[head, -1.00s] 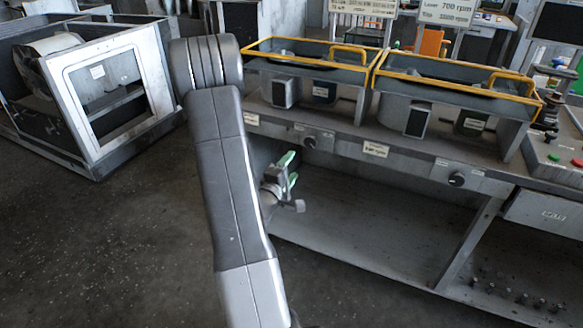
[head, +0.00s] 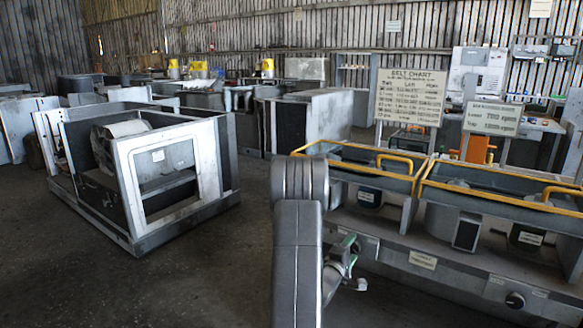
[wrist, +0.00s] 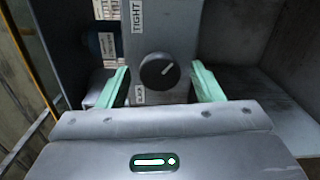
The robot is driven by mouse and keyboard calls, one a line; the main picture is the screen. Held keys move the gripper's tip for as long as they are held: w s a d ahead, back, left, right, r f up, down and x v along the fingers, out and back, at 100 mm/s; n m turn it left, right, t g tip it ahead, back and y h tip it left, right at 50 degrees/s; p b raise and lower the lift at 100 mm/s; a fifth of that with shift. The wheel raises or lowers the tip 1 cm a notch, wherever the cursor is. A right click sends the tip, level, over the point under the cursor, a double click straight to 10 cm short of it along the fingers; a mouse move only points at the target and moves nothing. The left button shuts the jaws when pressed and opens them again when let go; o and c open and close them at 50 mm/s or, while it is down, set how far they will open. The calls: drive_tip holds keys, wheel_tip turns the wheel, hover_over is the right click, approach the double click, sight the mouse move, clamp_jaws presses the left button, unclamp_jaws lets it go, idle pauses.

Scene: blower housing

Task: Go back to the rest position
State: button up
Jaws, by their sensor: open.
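My gripper (wrist: 160,88) is open in the wrist view, with its two green fingers apart. A black knob (wrist: 160,70) with a pale pointer line shows between and beyond the fingers, on a grey panel with labels "TIGHT" and "SLACK". I cannot tell how far the fingertips are from the panel, and nothing is seen held. In the head view my gripper (head: 347,255) is partly hidden behind my arm, in front of the grey workbench (head: 450,285).
The bench carries open housings with yellow rails (head: 385,152). Another knob (head: 515,300) is on its front. A grey blower housing (head: 140,180) stands on the floor at left. A belt chart sign (head: 408,95) stands behind. The floor between (head: 220,270) is clear.

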drive_tip(key=shift+w+d, duration=0.2)
drive_tip(key=shift+w, duration=0.1)
